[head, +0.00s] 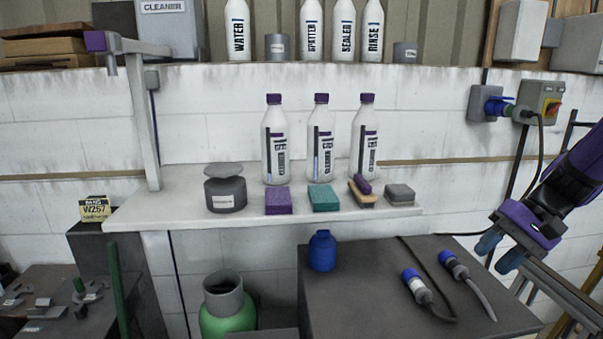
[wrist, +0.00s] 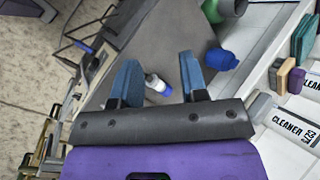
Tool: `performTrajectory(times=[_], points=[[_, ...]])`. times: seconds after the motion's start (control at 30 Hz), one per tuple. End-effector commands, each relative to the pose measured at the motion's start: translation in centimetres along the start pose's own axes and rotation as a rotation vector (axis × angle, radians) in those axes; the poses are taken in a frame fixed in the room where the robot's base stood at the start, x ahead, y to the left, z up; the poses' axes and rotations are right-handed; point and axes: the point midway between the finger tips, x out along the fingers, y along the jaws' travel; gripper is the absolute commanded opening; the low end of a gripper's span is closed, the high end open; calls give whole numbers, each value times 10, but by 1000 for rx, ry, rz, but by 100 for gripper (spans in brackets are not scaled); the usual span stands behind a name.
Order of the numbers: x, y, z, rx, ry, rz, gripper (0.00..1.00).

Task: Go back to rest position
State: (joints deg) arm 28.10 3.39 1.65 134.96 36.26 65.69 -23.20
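My gripper (head: 497,257) is at the right of the head view, purple with two blue fingers. It hangs in the air by the right end of the dark table. In the wrist view my gripper (wrist: 157,80) has its fingers spread apart, with nothing held between them. Beyond the fingertips the wrist view shows a blue-and-white plug (wrist: 157,84) on the dark table, below and apart from the gripper.
A dark table (head: 345,290) bears a blue bottle (head: 322,251) and two cabled connectors (head: 417,286). A white shelf (head: 180,210) holds cleaner bottles (head: 321,140), sponges (head: 323,198), a brush (head: 361,193) and a grey pot (head: 225,194). A wall socket (head: 488,104) sits above my gripper.

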Motion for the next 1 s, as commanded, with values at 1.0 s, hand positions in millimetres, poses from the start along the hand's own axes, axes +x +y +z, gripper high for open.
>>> performTrajectory(times=[1.0], points=[[-60,-54,173,-562,568,523,40]])
